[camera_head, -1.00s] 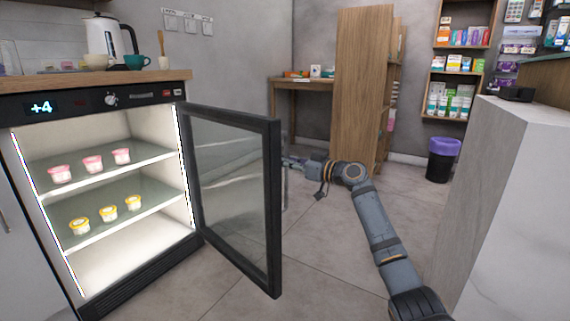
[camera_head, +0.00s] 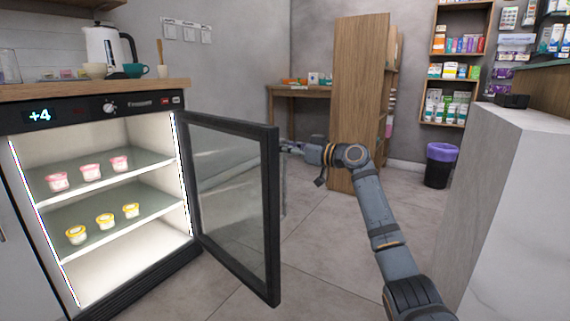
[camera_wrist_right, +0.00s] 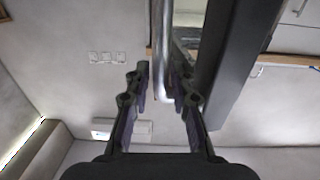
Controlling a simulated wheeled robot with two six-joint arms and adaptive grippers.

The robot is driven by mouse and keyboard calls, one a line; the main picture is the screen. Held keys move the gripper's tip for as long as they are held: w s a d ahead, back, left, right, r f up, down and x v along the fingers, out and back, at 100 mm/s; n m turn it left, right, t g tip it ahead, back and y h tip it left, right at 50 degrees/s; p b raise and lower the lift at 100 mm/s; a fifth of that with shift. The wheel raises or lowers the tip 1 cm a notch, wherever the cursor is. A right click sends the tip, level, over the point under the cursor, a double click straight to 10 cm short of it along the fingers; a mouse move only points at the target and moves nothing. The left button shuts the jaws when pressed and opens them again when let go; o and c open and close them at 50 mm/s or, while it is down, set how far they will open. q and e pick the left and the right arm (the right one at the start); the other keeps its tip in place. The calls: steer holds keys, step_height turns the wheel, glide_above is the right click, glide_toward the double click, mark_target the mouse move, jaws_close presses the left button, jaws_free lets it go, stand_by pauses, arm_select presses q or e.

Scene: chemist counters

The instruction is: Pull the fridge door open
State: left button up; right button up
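The fridge (camera_head: 100,300) stands at the left, lit inside. Its dark-framed glass door (camera_head: 272,220) stands wide open, swung out to the right. My right arm reaches in from the right. Its gripper (camera_head: 288,148) is at the door's outer side, near the free edge, with the fingertips partly hidden by the frame. In the right wrist view, the two fingers of the gripper (camera_wrist_right: 160,90) are apart. The metal bar handle (camera_wrist_right: 158,45) runs between them with gaps on both sides, beside the dark door frame (camera_wrist_right: 235,60). My left gripper is out of view.
Pink-lidded and yellow-lidded cups (camera_head: 91,172) stand on the fridge shelves. A counter (camera_head: 90,90) with a kettle lies above. A white counter (camera_head: 510,190) is at the right, and a bin (camera_head: 440,165) stands behind. The floor between is clear.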

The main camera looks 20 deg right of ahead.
steer(key=shift+w+d+r, duration=0.1)
steer(key=shift+d+r, duration=0.05)
steer(key=shift+r, duration=0.65)
steer(key=shift+w+d+r, duration=0.1)
steer(key=shift+r, duration=0.65)
steer(key=s+d+f+p, duration=0.1)
steer(key=s+d+f, duration=0.1)
steer(key=d, duration=0.9)
steer(key=shift+d+p, duration=0.4)
steer(key=shift+r+h, duration=0.1)
steer(key=shift+h, duration=0.2)
